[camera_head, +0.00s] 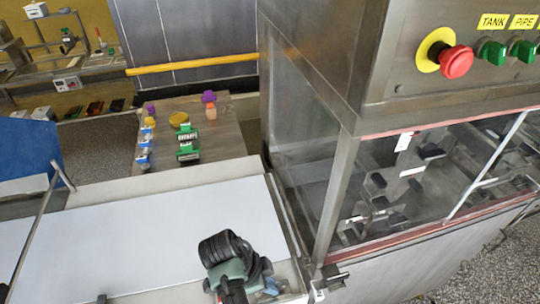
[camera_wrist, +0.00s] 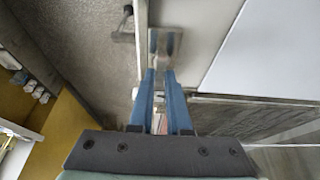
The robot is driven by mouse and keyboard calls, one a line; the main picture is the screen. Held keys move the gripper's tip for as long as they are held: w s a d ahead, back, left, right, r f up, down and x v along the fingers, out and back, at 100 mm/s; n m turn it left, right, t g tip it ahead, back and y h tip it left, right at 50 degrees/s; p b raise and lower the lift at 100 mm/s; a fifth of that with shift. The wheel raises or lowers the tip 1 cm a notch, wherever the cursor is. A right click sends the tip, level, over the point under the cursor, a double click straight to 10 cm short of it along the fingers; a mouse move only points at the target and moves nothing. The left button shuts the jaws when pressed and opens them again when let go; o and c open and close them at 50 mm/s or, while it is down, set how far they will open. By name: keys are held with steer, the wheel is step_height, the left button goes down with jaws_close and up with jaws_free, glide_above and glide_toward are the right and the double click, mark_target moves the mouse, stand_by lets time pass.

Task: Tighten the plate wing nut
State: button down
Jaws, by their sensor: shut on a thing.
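My gripper (camera_wrist: 163,74) shows in the wrist view as two long blue fingers, close together at their tips. The tips are at the lower end of a small upright metal plate (camera_wrist: 166,42) beside the pale frame. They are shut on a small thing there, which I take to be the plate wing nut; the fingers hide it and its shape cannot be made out. In the head view my dark wrist covers most of this spot, and only a bit of blue finger shows at the conveyor's near right corner.
A white conveyor belt (camera_head: 140,245) lies left of my arm. The steel enrober housing (camera_head: 315,130) with a clear window stands close on the right. A metal latch (camera_head: 331,279) sticks out nearby. A table (camera_head: 225,147) with small coloured items stands behind.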

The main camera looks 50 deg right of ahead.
stand_by(0.4)
steer(key=c, duration=0.9)
jaws_free()
steer(key=shift+w+a+r, duration=0.15)
steer(key=shift+w+r, duration=0.05)
steer(key=shift+r, duration=0.25)
steer(key=shift+p+v, duration=1.2)
steer(key=shift+v, duration=4.8)
